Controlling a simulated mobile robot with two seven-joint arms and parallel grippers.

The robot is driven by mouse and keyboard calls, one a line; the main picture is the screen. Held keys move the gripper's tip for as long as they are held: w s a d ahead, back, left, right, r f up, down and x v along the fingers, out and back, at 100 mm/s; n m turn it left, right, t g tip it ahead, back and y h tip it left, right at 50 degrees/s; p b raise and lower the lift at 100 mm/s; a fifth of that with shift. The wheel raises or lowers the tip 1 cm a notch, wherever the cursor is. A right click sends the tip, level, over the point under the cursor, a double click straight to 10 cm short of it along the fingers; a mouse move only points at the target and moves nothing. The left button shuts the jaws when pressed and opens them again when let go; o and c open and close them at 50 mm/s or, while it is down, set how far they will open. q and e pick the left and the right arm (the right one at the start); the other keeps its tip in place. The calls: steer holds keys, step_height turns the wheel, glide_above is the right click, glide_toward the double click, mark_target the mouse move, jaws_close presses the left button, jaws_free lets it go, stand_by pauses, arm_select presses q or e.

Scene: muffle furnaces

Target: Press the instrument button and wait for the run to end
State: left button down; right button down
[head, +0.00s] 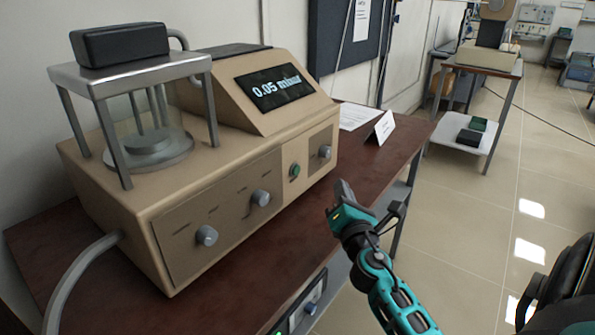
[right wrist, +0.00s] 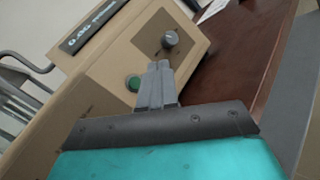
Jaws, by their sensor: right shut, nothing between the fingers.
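A beige instrument (head: 215,185) stands on a dark brown table in the head view. Its screen (head: 274,87) reads "0.05 m/hour" or similar; the unit is hard to read. A green round button (head: 295,170) sits on its front panel, and it also shows in the right wrist view (right wrist: 134,84). My right gripper (head: 340,192) is shut and empty, in front of the panel and to the right of and below the button in the head view. In the right wrist view its fingertips (right wrist: 158,66) appear just right of the button; I cannot tell any contact. My left gripper is not in view.
Grey knobs (head: 261,198) stick out from the front panel, one of them (head: 325,152) right of the button. A second table (head: 490,67) stands farther back.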

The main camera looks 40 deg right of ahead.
steer(key=w+a, duration=0.2)
steer(key=w, duration=0.6)
steer(key=shift+a+b, duration=0.15)
steer(key=shift+b, duration=0.15)
stand_by(1.7)
steer(key=shift+w+a, duration=0.15)
steer(key=shift+w, duration=0.25)
steer(key=shift+w+a, duration=0.1)
steer(key=shift+w, duration=0.3)
stand_by(0.7)
steer(key=shift+s, duration=0.1)
steer(key=shift+s+d, duration=0.25)
steer(key=shift+s, duration=0.5)
steer(key=shift+s+d, duration=0.2)
steer(key=shift+s, duration=0.6)
steer(key=shift+s+d, duration=0.25)
steer(key=shift+s, duration=0.55)
steer(key=shift+s+d, duration=0.2)
steer(key=shift+s, duration=0.6)
